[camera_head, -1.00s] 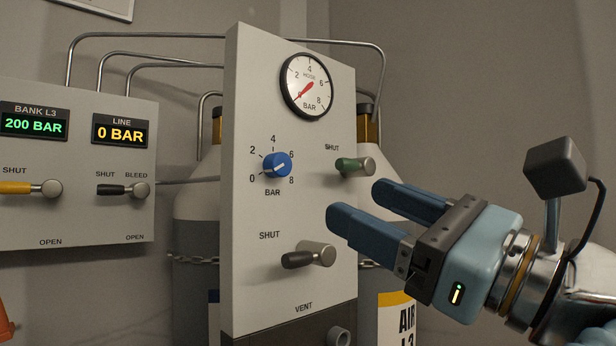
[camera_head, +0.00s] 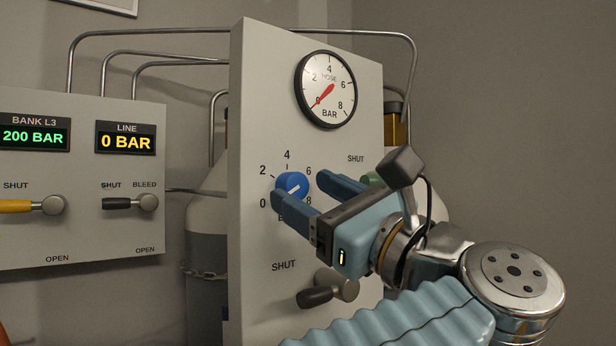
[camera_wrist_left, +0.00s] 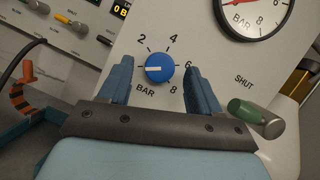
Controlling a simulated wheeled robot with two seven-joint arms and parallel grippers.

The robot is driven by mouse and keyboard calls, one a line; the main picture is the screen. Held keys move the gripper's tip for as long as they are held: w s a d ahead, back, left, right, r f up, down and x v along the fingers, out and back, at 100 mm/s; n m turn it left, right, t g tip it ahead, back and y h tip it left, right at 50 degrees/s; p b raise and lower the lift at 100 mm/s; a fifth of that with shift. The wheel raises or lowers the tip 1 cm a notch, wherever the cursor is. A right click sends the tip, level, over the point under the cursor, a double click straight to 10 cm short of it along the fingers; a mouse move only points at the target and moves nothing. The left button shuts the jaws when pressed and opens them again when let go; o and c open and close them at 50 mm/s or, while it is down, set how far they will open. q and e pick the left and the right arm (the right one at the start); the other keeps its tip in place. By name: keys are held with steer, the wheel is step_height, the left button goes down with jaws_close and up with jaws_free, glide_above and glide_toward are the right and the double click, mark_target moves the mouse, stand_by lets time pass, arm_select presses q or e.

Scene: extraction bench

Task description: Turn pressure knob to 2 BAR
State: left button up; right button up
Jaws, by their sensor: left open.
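The blue pressure knob (camera_head: 291,184) is on the upright grey panel (camera_head: 262,110), inside a scale from 0 to 8 BAR. In the left wrist view, the white mark on the knob (camera_wrist_left: 158,69) points left, toward where the 0 sits, which the finger hides. My left gripper (camera_head: 300,186) is open, with one finger on each side of the knob. In the left wrist view a gap shows between the knob and each finger; I cannot tell if the tips reach its depth. The hose gauge (camera_head: 325,89) above reads about 0. My right gripper is not in view.
A green-handled SHUT valve (camera_head: 372,179) sits right of the knob, partly behind my gripper. A black-handled vent lever (camera_head: 322,292) is below. A left panel (camera_head: 80,235) shows 200 BAR and LINE 0 BAR. Gas cylinders and pipes stand behind.

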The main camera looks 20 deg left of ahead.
arm_select(q)
steer(key=shift+w+a+r, duration=0.2)
steer(key=shift+w+a, duration=0.05)
steer(key=shift+a, duration=0.2)
